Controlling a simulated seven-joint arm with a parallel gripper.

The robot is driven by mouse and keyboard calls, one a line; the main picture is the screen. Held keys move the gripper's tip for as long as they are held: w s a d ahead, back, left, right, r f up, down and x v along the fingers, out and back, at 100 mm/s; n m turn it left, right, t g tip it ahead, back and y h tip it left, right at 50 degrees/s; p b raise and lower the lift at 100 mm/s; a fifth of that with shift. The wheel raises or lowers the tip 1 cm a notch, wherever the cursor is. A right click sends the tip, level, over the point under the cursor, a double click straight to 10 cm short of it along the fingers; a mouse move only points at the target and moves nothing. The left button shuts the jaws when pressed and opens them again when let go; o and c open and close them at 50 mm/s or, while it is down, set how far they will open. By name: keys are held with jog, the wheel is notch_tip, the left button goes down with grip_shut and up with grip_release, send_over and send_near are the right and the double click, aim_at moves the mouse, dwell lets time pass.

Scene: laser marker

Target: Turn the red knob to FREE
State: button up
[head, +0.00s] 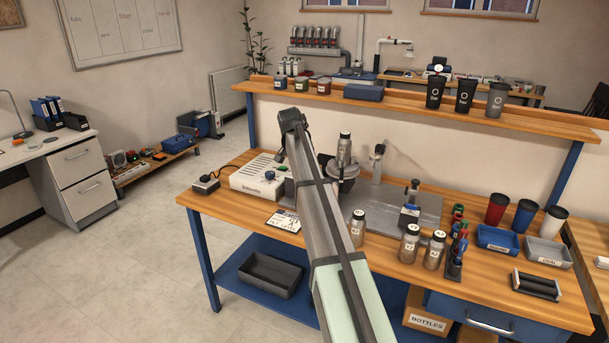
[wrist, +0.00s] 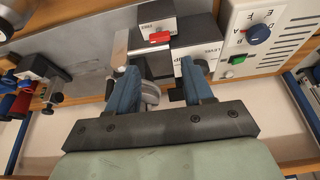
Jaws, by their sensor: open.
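The red knob (wrist: 160,37) shows in the wrist view as a small red bar on a grey block, below a pale plate (wrist: 157,25) whose lettering appears upside down and seems to read FREE. My gripper (wrist: 160,76) is open, with its two blue fingers apart and the knob beyond their tips, near the middle. I see no contact between fingers and knob. Grey metal parts of the fixture show between and behind the fingers. In the head view my arm covers the knob and the gripper.
A white control box (head: 262,177) stands left of my arm; its blue dial (wrist: 258,32) and green button (wrist: 237,59) show at the wrist view's right. Bottles (head: 409,243) and a pen holder (head: 454,262) stand to the right.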

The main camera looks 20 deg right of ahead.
jog(key=shift+v, duration=1.4)
notch_tip(320, 180, up, 7)
dwell(0.4)
jog(key=s+a+f+n+g+y, duration=0.1)
jog(key=s+a+f+n, duration=0.15)
jog(key=s+f, duration=0.7)
jog(key=s+a+f+n+y, duration=0.15)
jog(key=s+a+f, duration=0.25)
jog(key=f, duration=1.1)
jog(key=s+a+f+n+g, duration=0.15)
jog(key=s+a+f, duration=0.25)
jog(key=s+f, duration=0.55)
jog(key=s+a+f+n+g, duration=0.2)
jog(key=s+f+g, duration=0.1)
jog(key=s+f, duration=1.4)
jog(key=s+a+f+n+g, duration=0.1)
jog(key=s+f+g, duration=0.3)
jog(key=s+f, duration=1.4)
jog(key=s+a+y, duration=0.1)
jog(key=s, duration=0.7)
jog(key=shift+s+n, duration=0.3)
jog(key=shift+n, duration=0.05)
